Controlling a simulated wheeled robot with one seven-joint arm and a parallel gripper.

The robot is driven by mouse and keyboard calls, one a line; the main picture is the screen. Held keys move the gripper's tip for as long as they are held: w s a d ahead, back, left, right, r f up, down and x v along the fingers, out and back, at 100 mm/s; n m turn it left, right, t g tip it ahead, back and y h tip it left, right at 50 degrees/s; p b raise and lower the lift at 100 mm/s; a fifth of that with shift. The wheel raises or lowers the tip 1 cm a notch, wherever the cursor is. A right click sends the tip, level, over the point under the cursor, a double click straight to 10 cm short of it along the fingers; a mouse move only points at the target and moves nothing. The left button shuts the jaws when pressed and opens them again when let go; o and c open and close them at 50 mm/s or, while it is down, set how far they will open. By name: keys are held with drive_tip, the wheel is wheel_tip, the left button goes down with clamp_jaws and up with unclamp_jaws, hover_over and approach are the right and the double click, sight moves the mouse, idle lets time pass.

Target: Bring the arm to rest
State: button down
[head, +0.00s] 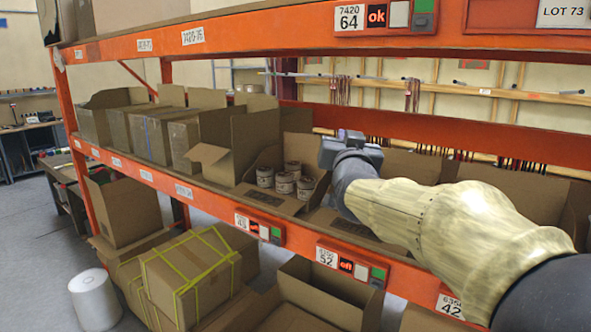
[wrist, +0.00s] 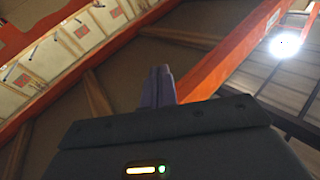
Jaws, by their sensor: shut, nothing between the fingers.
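My gripper (wrist: 160,84) shows in the wrist view as two narrow purple-grey fingers pressed together, with nothing between them. In the head view my arm reaches in from the lower right. Its dark wrist end is at the middle shelf, in front of the open boxes on the right. The fingers cannot be made out in the head view. An open cardboard box (head: 268,205) left of my wrist holds several white-labelled cans (head: 284,184).
The orange rack's middle beam (head: 215,202) runs below my arm. An upper beam (head: 240,35) crosses above it. Several cardboard boxes (head: 150,135) fill the shelf's left. A strapped box (head: 188,275) is below, and a white roll (head: 94,300) stands on the open floor.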

drive_tip(key=s+d+f+n+g+y, duration=0.1)
drive_tip(key=s+f+g, duration=0.3)
drive_tip(key=f, duration=0.9)
drive_tip(key=s+f+n+g, duration=0.1)
drive_tip(key=s+f+g, duration=0.3)
drive_tip(key=f, duration=0.8)
drive_tip(key=s+d+f+g, duration=0.2)
drive_tip(key=s+f+g, duration=0.2)
drive_tip(key=s+f, duration=0.4)
drive_tip(key=s+d+f+g, duration=0.2)
drive_tip(key=s+f+g, duration=0.3)
drive_tip(key=s+f, duration=0.4)
drive_tip(key=shift+s+f+b, duration=0.25)
drive_tip(key=shift+s+b, duration=0.2)
drive_tip(key=shift+s, duration=0.55)
